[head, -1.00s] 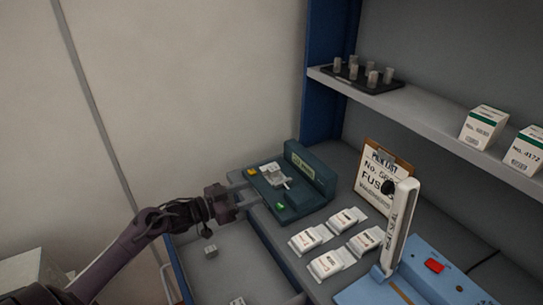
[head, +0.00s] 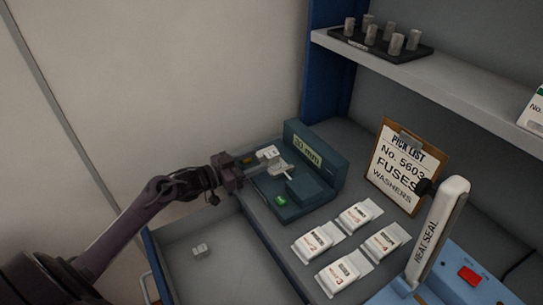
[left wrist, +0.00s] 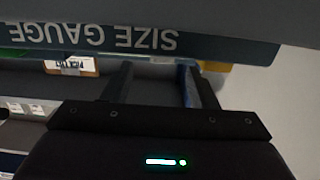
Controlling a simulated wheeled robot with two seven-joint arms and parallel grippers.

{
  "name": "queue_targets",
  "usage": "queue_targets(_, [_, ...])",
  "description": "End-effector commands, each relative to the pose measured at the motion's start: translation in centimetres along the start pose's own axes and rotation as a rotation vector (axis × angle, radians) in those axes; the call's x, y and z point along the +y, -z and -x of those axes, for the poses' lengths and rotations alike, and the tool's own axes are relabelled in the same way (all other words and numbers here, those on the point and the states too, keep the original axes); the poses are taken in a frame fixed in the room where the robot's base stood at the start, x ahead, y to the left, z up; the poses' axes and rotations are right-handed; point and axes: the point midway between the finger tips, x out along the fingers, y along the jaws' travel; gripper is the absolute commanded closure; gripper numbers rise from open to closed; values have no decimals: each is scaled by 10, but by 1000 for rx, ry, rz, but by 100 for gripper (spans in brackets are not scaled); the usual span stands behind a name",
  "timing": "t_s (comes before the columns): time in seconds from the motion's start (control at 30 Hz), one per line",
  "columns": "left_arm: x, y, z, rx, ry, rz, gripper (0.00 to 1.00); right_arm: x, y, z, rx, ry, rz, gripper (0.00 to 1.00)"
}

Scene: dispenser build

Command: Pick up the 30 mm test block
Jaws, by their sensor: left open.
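No size mark is legible on either block. My left gripper (head: 252,164) is open, level with the gauge's left end, its fingers pointing at the block on the gauge. In the left wrist view my open fingers (left wrist: 158,75) lie below the upside-down "SIZE GAUGE" lettering; no block shows clearly between them. My right gripper is out of view.
Several white packets (head: 340,273) lie right of the gauge. A shelf (head: 450,88) above carries a black tray of grey cylinders. The drawer floor (head: 215,275) is mostly clear.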

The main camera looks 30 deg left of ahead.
Motion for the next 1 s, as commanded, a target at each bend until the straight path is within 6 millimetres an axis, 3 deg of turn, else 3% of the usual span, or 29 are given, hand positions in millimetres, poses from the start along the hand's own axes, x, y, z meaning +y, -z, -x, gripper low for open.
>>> queue_targets(0.3, [-2,3,-40,1,0,0,47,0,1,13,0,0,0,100])
queue_targets(0.57, [-2,1,-42,-1,0,0,47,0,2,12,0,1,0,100])
queue_targets(1.0, [-2,1,-42,-1,1,-1,100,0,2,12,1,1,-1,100])
